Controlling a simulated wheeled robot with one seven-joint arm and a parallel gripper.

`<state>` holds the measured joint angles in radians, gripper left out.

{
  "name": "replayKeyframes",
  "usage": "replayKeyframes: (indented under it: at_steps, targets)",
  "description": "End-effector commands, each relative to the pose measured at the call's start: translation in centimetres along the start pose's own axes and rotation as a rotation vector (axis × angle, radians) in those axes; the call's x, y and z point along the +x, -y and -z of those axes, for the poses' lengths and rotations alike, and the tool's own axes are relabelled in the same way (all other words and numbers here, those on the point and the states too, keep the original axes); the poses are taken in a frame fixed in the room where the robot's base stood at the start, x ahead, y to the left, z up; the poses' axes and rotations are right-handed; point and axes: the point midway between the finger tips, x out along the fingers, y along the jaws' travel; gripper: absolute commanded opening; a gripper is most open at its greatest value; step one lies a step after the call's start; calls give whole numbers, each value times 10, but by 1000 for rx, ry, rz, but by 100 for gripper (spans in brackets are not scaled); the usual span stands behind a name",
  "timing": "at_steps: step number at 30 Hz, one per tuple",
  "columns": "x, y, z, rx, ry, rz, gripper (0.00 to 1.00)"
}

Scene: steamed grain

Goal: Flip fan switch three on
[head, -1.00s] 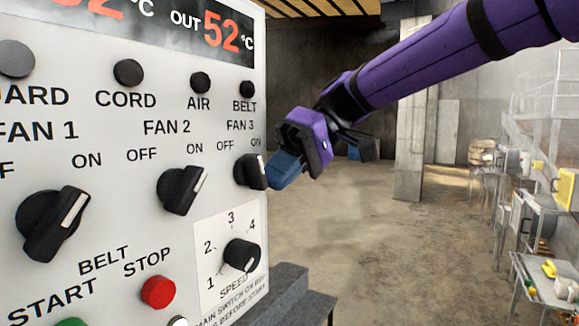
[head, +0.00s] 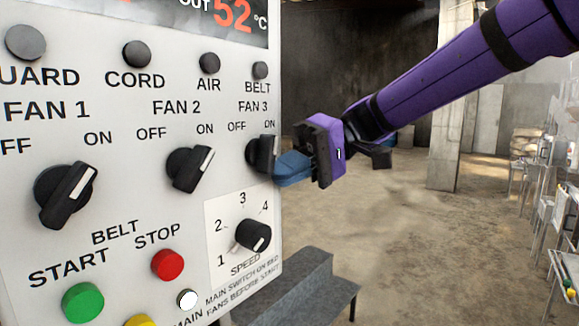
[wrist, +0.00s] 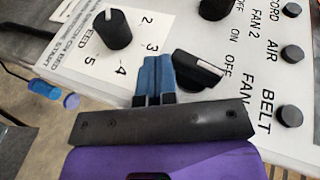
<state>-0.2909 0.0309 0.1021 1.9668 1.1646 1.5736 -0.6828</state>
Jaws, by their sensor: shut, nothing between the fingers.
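The fan 3 switch (head: 262,153) is a black rotary knob with a white mark, at the right edge of the panel in the head view. Its mark looks nearly upright there. In the wrist view the knob (wrist: 198,70) sits right of my fingers, and its mark's end lies near the word OFF. My gripper (head: 280,164) is shut, its blue fingers together and empty. The fingertips are close beside the knob, on its lower right side. The wrist view shows the fingers (wrist: 153,78) between this knob and the speed dial; contact cannot be told.
The fan 2 knob (head: 189,168) and fan 1 knob (head: 66,195) stand to the left. The speed dial (head: 252,236) is just below. Red (head: 167,265) and green (head: 82,302) buttons are lower left. Grey steps (head: 290,290) stand below; open floor lies to the right.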

Motion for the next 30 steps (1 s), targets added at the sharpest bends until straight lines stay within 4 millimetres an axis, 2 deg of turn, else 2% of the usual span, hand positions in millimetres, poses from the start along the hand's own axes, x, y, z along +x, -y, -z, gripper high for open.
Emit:
replayKeyframes:
  at_steps: [5,30]
  targets:
    - [2,0,-1,15,-5,48,0]
    - [4,-1,-2,13,-4,46,0]
